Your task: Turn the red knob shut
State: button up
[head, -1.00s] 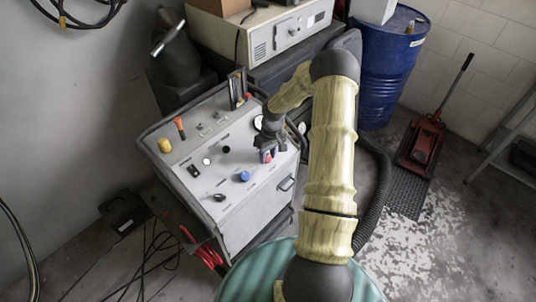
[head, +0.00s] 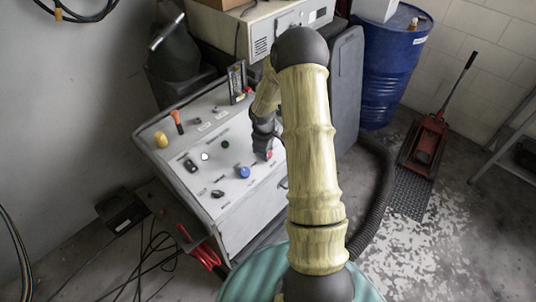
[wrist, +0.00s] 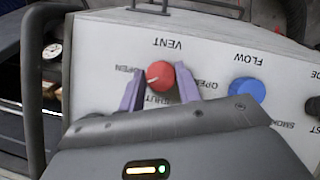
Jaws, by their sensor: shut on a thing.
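The red knob (wrist: 161,80) is on the white panel (wrist: 105,50), below the upside-down label VENT in the wrist view. OPEN is printed to its left and SHUT just under it. A white mark on the knob faces left and slightly down, toward the side between those labels. My gripper (wrist: 162,82) has its two purple fingers on either side of the knob and is shut on it. In the head view a bit of the red knob (head: 269,154) shows beside my gripper (head: 263,150), with the arm reaching over the panel's right side.
A blue knob (wrist: 247,90) labelled FLOW sits close to the right finger in the wrist view. A yellow knob (head: 162,142) and an orange-topped handle (head: 176,120) stand on the panel's left. A blue drum (head: 388,75) and red jack (head: 425,140) are at right.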

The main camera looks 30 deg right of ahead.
jog(key=n+b, duration=0.1)
jog(key=b, duration=0.1)
jog(key=n+t+h+b, duration=0.1)
jog(key=n+b, duration=0.1)
jog(key=shift+a+f+b, duration=0.1)
jog(key=shift+f+b, duration=0.25)
jog(key=n+t+b, duration=0.1)
jog(key=n+b, duration=0.1)
jog(key=b, duration=0.1)
jog(key=n+t+h+b, duration=0.1)
jog(key=n+b, duration=0.1)
jog(key=b, duration=0.2)
jog(key=shift+s+f, duration=0.1)
jog(key=shift+s, duration=0.05)
jog(key=n+t+b, duration=0.1)
jog(key=n+b, duration=0.1)
jog(key=b, duration=0.2)
jog(key=shift+s+h, duration=0.1)
jog(key=shift+h, duration=0.2)
jog(key=shift+r+n+t+b, duration=0.35)
jog(key=shift+n+b, duration=0.35)
jog(key=shift+b, duration=0.25)
jog(key=o, duration=1)
jog(key=shift+c, duration=0.2)
jog(key=shift+a, duration=0.1)
